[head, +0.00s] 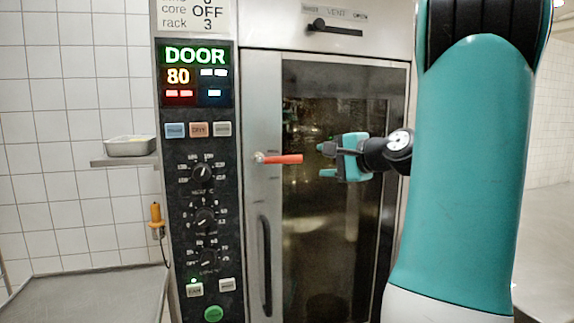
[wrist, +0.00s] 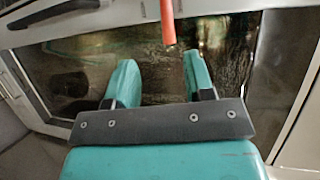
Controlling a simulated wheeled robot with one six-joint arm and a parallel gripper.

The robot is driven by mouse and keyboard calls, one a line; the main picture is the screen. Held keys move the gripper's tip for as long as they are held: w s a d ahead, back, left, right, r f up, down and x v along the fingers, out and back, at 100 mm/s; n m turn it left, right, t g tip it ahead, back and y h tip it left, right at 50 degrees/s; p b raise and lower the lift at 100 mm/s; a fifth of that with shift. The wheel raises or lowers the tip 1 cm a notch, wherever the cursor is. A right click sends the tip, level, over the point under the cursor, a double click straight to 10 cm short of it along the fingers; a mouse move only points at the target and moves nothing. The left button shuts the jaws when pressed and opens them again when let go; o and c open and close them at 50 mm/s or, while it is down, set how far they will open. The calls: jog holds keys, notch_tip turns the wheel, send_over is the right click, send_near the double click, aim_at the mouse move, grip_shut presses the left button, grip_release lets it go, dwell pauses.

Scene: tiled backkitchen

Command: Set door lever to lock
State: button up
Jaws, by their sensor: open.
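The door lever (head: 282,159) has a red-orange handle on a metal pivot at the left part of the oven door. It points right, about horizontal. In the wrist view the lever (wrist: 167,22) shows at the top, beyond and between the two fingertips. My gripper (head: 325,160) is just right of the lever's tip in the head view, with its fingers toward the door. In the wrist view my gripper (wrist: 158,72) has its two teal fingers apart with nothing between them. The lever seems clear of both fingers. The oven door (head: 335,220) looks closed, with a dark glass pane.
A control panel (head: 207,225) with knobs and a lit display reading DOOR (head: 195,70) stands left of the door. A vertical black door handle (head: 265,265) is below the lever. A vent slider (head: 335,27) is above. A metal tray (head: 130,146) sits on a shelf at left.

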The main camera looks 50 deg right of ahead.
aim_at(289, 159)
jog(key=shift+m+h, duration=0.4)
jog(key=shift+h, duration=0.1)
jog(key=p+x, duration=0.1)
jog(key=x, duration=0.4)
jog(key=d+p+x, duration=0.1)
jog(key=p+x, duration=0.1)
jog(key=x, duration=0.4)
jog(key=p+x, duration=0.2)
jog(key=x, duration=0.3)
jog(key=shift+w+d+r, duration=0.2)
jog(key=shift+d, duration=0.05)
jog(key=shift+a, duration=0.1)
grip_shut()
